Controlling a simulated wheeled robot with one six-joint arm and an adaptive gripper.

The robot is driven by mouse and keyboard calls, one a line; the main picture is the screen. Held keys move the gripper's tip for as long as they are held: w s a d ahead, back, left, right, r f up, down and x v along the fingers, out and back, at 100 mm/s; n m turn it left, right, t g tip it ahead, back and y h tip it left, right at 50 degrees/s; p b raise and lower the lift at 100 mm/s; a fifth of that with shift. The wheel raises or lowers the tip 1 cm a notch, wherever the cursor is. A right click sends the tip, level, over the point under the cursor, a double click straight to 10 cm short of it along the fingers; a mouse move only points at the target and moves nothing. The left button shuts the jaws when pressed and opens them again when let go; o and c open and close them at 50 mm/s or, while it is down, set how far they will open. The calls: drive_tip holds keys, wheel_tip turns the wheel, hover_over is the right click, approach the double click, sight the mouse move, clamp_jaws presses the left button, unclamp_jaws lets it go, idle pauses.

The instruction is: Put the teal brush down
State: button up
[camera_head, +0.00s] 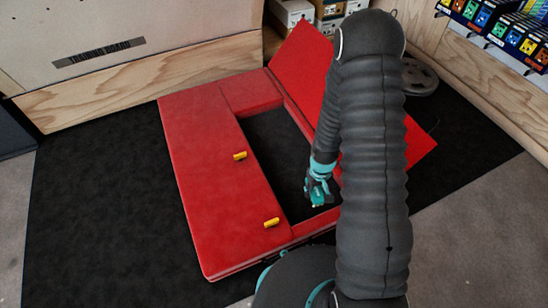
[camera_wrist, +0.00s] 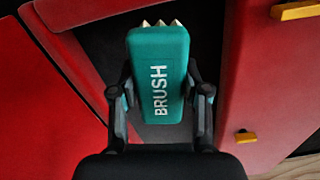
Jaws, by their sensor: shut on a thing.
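The teal brush (camera_wrist: 160,65) is a block with "BRUSH" in white letters and pale bristle tips at its far end. My gripper (camera_wrist: 160,92) is shut on it, one finger at each side. In the head view the brush (camera_head: 318,193) is small and partly hidden by my gripper (camera_head: 320,183). It shows over the dark rectangular opening in the red mat, near the opening's front right. I cannot tell how high above the floor it is.
The red mat (camera_head: 197,165) surrounds the dark opening (camera_head: 275,150), with a raised red flap (camera_head: 305,75) behind. Two yellow tabs (camera_head: 240,156) (camera_head: 272,223) sit on the mat. A wooden-based wall (camera_head: 140,85) stands behind. Boxes (camera_head: 293,12) are at the back. A rack of colourful packets (camera_head: 505,35) is at right.

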drive_tip(key=shift+s+f+n+b, duration=0.35)
drive_tip(key=shift+s+n+b, duration=0.2)
drive_tip(key=shift+s+n, duration=0.3)
drive_tip(key=shift+w+a+f, duration=0.15)
drive_tip(key=shift+w+a, duration=0.05)
drive_tip(key=shift+w, duration=0.15)
drive_tip(key=w+f, duration=0.2)
drive_tip(key=w, duration=0.1)
drive_tip(key=w+f, duration=0.2)
drive_tip(key=w, duration=0.2)
drive_tip(key=w+f+b, duration=0.1)
drive_tip(key=w+f, duration=0.1)
drive_tip(key=w, duration=0.1)
drive_tip(key=shift+w+f, duration=0.25)
drive_tip(key=shift+w, duration=0.15)
drive_tip(key=shift+f, duration=1.9)
drive_tip(key=shift+f+b, duration=0.1)
drive_tip(key=shift+b, duration=0.2)
drive_tip(key=shift+f, duration=0.15)
drive_tip(key=o, duration=1.1)
